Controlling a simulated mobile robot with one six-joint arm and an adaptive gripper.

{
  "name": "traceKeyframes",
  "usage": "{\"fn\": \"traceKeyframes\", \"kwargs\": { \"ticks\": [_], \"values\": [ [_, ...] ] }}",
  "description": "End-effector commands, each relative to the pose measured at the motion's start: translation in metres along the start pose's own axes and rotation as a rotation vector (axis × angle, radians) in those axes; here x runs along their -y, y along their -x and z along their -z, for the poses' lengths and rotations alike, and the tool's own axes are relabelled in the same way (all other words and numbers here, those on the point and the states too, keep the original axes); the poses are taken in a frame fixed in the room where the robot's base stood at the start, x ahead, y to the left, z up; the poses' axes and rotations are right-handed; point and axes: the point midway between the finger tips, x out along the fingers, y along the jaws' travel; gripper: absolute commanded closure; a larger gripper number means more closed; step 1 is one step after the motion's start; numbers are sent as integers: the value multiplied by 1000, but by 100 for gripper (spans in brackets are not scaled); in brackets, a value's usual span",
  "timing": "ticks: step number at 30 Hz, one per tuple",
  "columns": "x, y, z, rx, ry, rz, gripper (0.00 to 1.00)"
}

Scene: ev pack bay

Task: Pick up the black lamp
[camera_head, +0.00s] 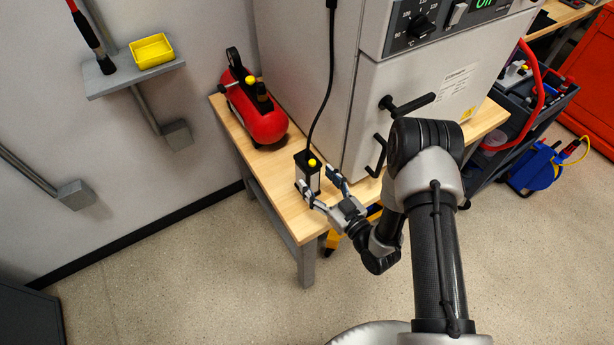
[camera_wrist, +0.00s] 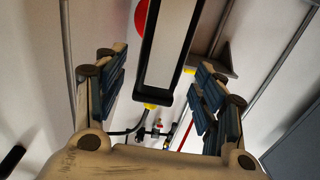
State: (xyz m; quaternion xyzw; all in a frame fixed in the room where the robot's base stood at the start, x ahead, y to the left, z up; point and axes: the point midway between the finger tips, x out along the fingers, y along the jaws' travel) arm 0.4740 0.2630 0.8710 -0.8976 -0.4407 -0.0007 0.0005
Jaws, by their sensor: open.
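The black lamp (camera_head: 308,170) stands upright near the front edge of the wooden bench, at the foot of the grey cabinet. It is a small black box with a pale front panel and a yellow spot at its top. My gripper (camera_head: 321,184) is open at the lamp's front, a finger towards each side. In the wrist view the lamp's black frame (camera_wrist: 153,97) and pale panel fill the upper middle, between the spread fingers of my gripper (camera_wrist: 156,88). Gaps show on both sides, so the jaws are not closed on it. The lamp's lower part is partly hidden by my gripper in the head view.
The bench (camera_head: 290,205) also bears a red compressor (camera_head: 258,115) behind the lamp. The grey cabinet (camera_head: 385,115), with black handles, stands close on the right. A black cable (camera_head: 327,100) hangs down to the lamp area. A wall shelf (camera_head: 110,83) holds a yellow tray (camera_head: 151,51).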

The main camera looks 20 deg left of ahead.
Motion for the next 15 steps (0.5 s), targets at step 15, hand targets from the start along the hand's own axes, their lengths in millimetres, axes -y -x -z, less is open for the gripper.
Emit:
{"fn": "traceKeyframes", "kwargs": {
  "ticks": [15],
  "values": [
    [1,-62,-3,-3,3,2,37]
  ]
}}
